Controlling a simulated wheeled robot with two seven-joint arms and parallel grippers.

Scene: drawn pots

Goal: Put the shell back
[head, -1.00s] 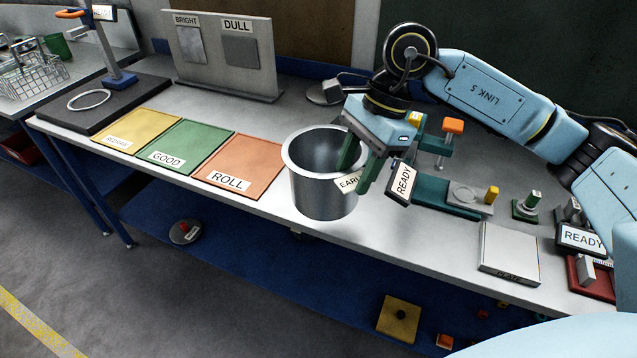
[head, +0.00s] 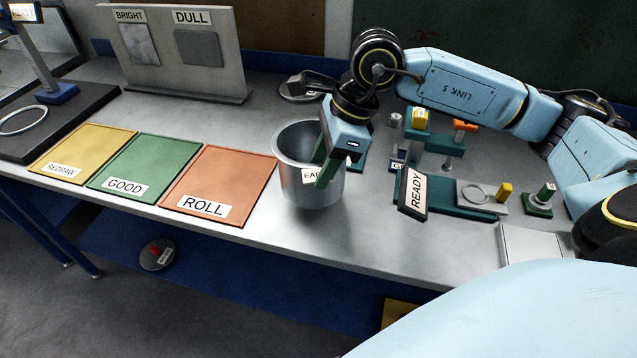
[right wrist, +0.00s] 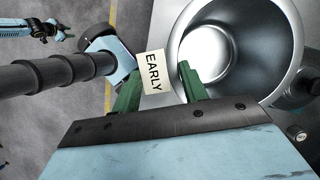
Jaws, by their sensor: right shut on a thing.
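The shell is a grey metal pot-like cup (head: 296,188), open at the top, near the table front beside the ROLL tray. My right gripper (head: 323,168) is shut on its wall at the right side, one green finger inside the mouth and one outside. A white EARLY label shows between the fingers. In the right wrist view the shell (right wrist: 275,85) fills the upper right, with the EARLY label (right wrist: 153,72) between the fingers of the gripper (right wrist: 160,85). I cannot tell whether its base touches the table.
To the left lie the orange ROLL tray (head: 222,180), green GOOD tray (head: 150,163) and yellow REDRAW tray (head: 80,150), all empty. A BRIGHT/DULL panel (head: 185,75) stands behind. A READY sign (head: 412,192) and green fixtures (head: 455,205) stand to the right.

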